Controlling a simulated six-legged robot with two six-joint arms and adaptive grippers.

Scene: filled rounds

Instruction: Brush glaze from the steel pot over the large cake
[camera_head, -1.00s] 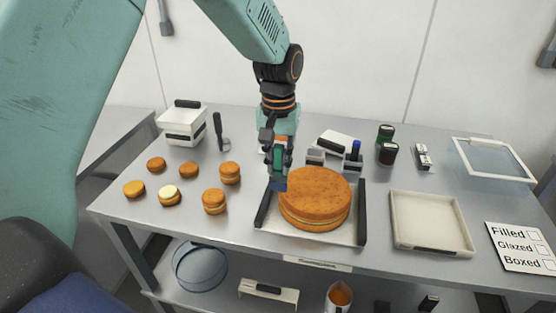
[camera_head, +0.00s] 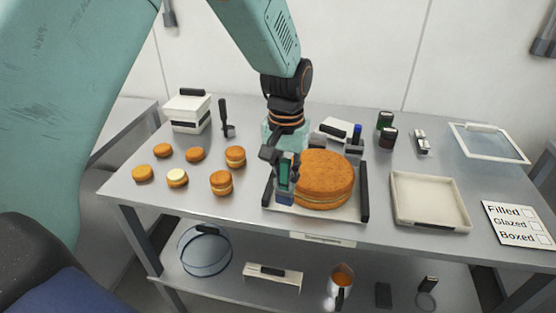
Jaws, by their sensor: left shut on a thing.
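The large cake (camera_head: 328,172), a round orange-brown layered one, sits on a white tray (camera_head: 343,212) with black side handles. My left gripper (camera_head: 284,174) is shut on a brush with a green handle (camera_head: 285,168) and a blue lower end (camera_head: 284,198). The brush points down at the cake's front left edge and hides part of it. I cannot tell whether it touches the cake. The steel pot (camera_head: 333,301), with orange glaze inside, stands on the lower shelf below the table's front edge. My right gripper is not in view.
Several small cakes (camera_head: 221,183) lie at left. A white box (camera_head: 188,112) stands behind them. An empty cream tray (camera_head: 430,201), a checklist card (camera_head: 518,223) and a clear-paned lid (camera_head: 488,142) lie at right. Dark jars (camera_head: 388,138) stand at the back. A glass dome (camera_head: 205,251) is on the shelf.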

